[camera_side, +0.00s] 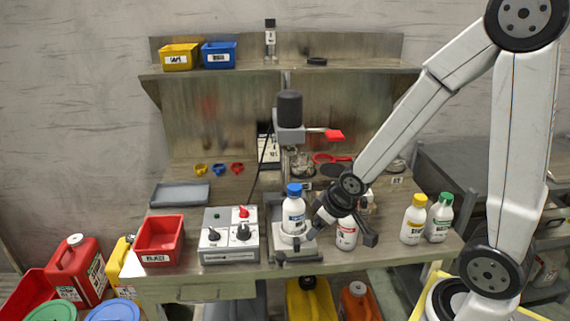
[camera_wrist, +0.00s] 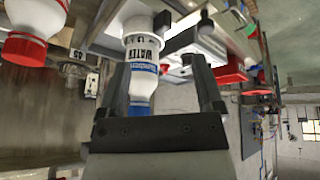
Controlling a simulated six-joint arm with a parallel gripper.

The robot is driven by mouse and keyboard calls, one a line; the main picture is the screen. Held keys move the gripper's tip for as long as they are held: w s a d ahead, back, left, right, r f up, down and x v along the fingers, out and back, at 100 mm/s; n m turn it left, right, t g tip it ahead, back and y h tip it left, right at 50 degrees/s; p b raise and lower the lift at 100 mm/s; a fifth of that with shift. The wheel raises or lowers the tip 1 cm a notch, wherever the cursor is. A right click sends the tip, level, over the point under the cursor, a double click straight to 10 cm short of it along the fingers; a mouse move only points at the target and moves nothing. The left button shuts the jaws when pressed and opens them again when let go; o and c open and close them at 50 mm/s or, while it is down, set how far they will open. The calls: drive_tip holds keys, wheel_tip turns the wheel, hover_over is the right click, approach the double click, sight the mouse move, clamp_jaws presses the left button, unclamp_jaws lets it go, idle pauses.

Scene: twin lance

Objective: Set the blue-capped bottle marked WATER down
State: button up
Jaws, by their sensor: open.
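The blue-capped bottle (camera_side: 293,212) is white with a blue-banded label. It stands upright on a round white support on the grey stand base, below the black-topped device. In the wrist view the picture is inverted, and the WATER label on the bottle (camera_wrist: 143,52) is readable. My gripper (camera_side: 311,226) is just right of the bottle at its lower part. In the wrist view my gripper (camera_wrist: 162,85) is open. The bottle shows between its two fingers, closer to the left finger; whether that finger touches it I cannot tell.
A yellow-capped bottle (camera_side: 414,220) and a green-capped bottle (camera_side: 439,218) stand farther right. A grey control box (camera_side: 230,238) with knobs and a red bin (camera_side: 160,240) are on the left.

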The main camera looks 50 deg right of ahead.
drive_tip(key=s+a+g, duration=0.2)
drive_tip(key=s+a, duration=0.2)
drive_tip(key=shift+a+r+m+g+y, duration=0.25)
drive_tip(key=shift+r+m+g+y, duration=0.05)
drive_tip(key=shift+r+y, duration=0.1)
